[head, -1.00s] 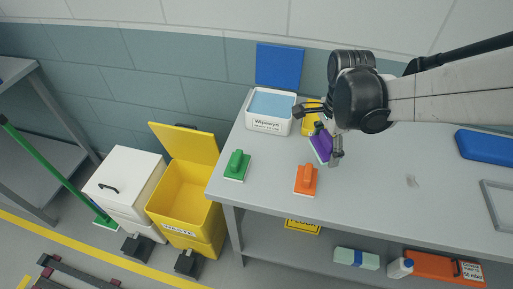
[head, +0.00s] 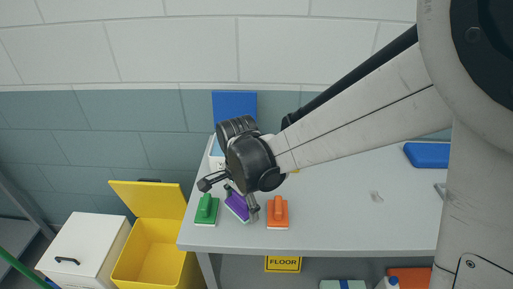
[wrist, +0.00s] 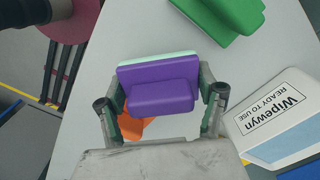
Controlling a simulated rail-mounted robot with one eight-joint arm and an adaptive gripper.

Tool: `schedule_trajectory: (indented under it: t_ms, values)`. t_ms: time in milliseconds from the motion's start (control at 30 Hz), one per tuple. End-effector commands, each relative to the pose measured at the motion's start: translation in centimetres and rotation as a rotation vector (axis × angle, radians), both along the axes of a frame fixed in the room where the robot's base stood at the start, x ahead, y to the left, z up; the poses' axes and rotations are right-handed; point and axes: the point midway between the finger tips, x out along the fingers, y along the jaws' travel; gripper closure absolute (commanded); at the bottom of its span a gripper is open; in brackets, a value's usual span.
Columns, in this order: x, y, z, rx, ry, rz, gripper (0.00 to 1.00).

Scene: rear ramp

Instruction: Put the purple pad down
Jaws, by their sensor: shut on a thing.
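The purple pad (wrist: 160,88) has a purple handle and a pale edge. My gripper (wrist: 160,104) is shut on it, with one finger at each end of the pad in the wrist view. In the head view the purple pad (head: 237,205) hangs tilted from my gripper (head: 228,193), between the green pad (head: 206,209) and the orange pad (head: 278,212). Whether it touches the table (head: 330,215) cannot be told. The green pad also shows in the wrist view (wrist: 222,18), and the orange one (wrist: 132,126) is partly hidden behind my gripper.
A white Wipewyn tub (wrist: 278,112) stands on the table, mostly hidden behind my wrist in the head view. A blue lid or board (head: 233,105) stands behind it. A yellow open bin (head: 150,250) is left of the table.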

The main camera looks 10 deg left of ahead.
Motion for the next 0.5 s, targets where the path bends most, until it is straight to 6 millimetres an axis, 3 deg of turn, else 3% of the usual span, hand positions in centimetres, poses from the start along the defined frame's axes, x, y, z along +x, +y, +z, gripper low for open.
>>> schedule_trajectory:
  t_ms: [200, 500]
  values:
    - [0.0, 0.0, -2.6, 0.000, 0.000, 0.000, 0.64]
    - [0.0, 0.0, -2.8, 0.000, 0.000, 0.000, 0.64]
